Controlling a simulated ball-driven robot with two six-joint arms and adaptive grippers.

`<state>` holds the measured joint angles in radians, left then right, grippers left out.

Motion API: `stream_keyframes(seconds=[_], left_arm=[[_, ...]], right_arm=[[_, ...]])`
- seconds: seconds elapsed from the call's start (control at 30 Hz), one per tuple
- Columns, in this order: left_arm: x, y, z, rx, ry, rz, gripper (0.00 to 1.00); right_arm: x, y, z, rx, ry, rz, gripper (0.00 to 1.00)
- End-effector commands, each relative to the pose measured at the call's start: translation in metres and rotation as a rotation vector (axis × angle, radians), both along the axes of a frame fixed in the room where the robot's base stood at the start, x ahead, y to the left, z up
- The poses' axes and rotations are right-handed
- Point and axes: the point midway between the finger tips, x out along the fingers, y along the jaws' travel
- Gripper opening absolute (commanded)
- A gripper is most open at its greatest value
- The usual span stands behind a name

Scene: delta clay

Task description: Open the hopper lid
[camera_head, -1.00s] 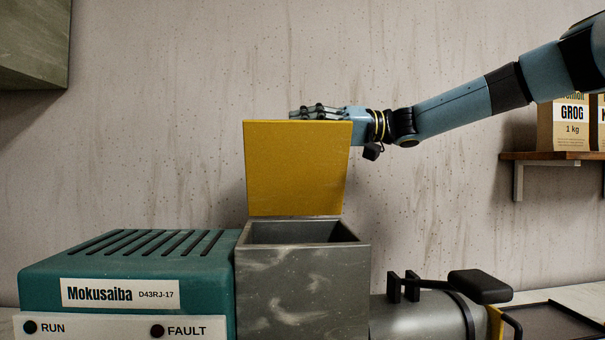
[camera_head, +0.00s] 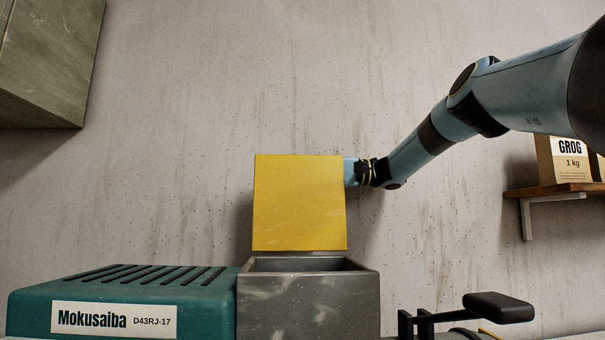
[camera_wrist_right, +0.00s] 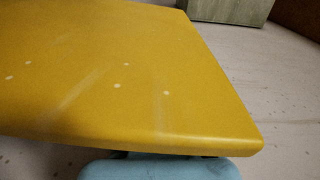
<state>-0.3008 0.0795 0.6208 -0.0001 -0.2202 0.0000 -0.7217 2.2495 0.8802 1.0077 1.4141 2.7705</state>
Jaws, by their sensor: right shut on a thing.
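The yellow hopper lid (camera_head: 299,203) stands upright at the back of the grey hopper (camera_head: 308,305), whose mouth is open. My right arm comes in from the right, and my right gripper (camera_head: 351,171) is at the lid's right edge, with its fingers hidden behind the lid. In the right wrist view the lid (camera_wrist_right: 120,85) fills much of the picture, and a pale blue part of my right gripper (camera_wrist_right: 160,169) shows under its edge. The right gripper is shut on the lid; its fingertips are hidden. My left gripper is not in view.
A teal machine (camera_head: 120,300) labelled Mokusaiba stands left of the hopper. A black handle (camera_head: 498,307) is at the lower right. A shelf (camera_head: 560,189) with GROG bags (camera_head: 570,160) is on the right, and a grey-green cabinet (camera_head: 45,60) hangs upper left.

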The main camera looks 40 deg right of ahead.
Motion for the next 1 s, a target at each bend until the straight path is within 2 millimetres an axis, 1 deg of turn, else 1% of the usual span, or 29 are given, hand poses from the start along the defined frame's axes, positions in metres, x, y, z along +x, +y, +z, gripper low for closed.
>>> stream_keyframes(seconds=[0.37, 0.4, 0.57, 0.6, 0.93, 1.0], left_arm=[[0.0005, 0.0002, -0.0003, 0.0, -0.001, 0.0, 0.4], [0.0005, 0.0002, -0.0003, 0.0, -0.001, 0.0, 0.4], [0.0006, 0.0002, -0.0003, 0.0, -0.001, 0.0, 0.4], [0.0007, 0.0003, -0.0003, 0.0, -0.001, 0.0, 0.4], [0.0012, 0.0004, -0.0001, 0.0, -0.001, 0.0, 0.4], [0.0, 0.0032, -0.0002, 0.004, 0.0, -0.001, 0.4]], right_arm=[[-0.0002, 0.0001, -0.0007, 0.003, 0.004, 0.004, 0.0], [-0.0002, 0.0002, -0.0006, 0.003, 0.004, 0.004, 0.14], [-0.0001, -0.0001, -0.0001, 0.003, 0.003, 0.003, 0.35], [-0.0001, -0.0002, 0.0002, 0.004, 0.002, 0.002, 0.36], [0.0001, -0.0002, 0.0012, 0.003, 0.0, 0.001, 0.36], [-0.0002, -0.0006, 0.0008, 0.003, 0.001, 0.001, 0.36]])
